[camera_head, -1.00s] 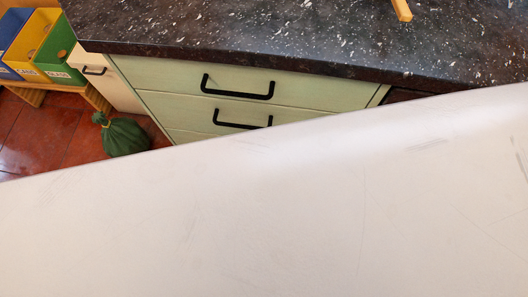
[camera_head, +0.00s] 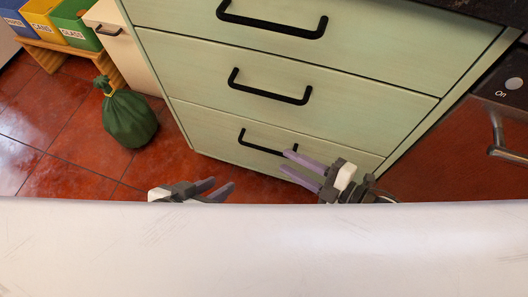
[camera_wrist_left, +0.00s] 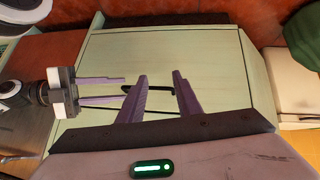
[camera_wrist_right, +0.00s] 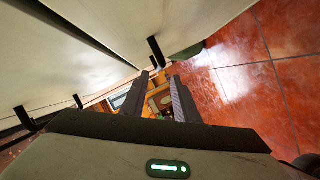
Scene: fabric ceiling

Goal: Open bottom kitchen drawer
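The bottom drawer (camera_head: 215,137) is the lowest of three pale green drawers and is closed. Its black bar handle (camera_head: 262,146) shows in the head view. My right gripper (camera_head: 287,161) is open, its purple fingertips close to the handle's right end; I cannot tell whether they touch. It also shows at the left of the left wrist view (camera_wrist_left: 122,89). My left gripper (camera_head: 222,187) is open and empty, lower left of the handle in the head view. In the left wrist view its fingers point at the green front, with the black handle (camera_wrist_left: 155,88) behind them.
The middle (camera_head: 270,88) and top (camera_head: 270,22) drawer handles project above. A green sack (camera_head: 130,118) stands on the red tiled floor at left, near sorting bins (camera_head: 78,22). An appliance with a metal handle (camera_head: 497,140) is at right.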

